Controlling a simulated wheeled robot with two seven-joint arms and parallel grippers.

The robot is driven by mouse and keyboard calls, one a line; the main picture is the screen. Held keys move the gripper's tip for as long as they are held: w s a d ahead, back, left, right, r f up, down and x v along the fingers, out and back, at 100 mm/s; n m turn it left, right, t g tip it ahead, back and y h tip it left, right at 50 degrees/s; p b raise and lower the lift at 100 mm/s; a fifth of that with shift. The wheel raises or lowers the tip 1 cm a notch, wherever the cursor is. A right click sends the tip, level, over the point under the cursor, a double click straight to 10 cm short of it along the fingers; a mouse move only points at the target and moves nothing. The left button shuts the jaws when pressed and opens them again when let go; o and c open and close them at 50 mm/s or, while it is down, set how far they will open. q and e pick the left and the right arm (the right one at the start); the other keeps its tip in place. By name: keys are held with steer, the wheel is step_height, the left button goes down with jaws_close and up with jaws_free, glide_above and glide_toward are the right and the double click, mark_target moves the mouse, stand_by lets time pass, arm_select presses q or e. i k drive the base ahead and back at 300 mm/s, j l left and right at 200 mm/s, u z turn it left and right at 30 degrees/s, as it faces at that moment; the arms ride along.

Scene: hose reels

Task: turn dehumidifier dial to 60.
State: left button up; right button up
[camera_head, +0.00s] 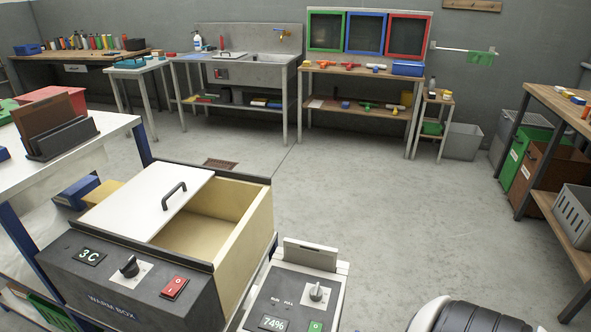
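The unit with a display (274,323) reading 74% stands at the bottom centre and looks like the dehumidifier (270,290). Its grey-white dial (316,292) sits on a light plate on the upper right of the dark panel, beside small lettering that seems to read "RUN" and "FULL". A green button (316,326) is below the dial, partly cut off by the frame's bottom edge. The dial's exact pointing and any scale are too small to read.
A warm box (128,302) stands close on the left, with its own black knob (129,266), red switch (174,288) and lid (140,200) slid partly open. Open floor (400,200) lies beyond and to the right.

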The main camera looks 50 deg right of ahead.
mark_target(316, 293)
steer(key=z, duration=1.45)
steer(key=l+z, duration=0.3)
steer(key=i+l+z, duration=0.1)
steer(key=l+z, duration=0.2)
steer(key=i+l+z, duration=0.1)
steer(key=l+z, duration=0.2)
steer(key=l, duration=0.15)
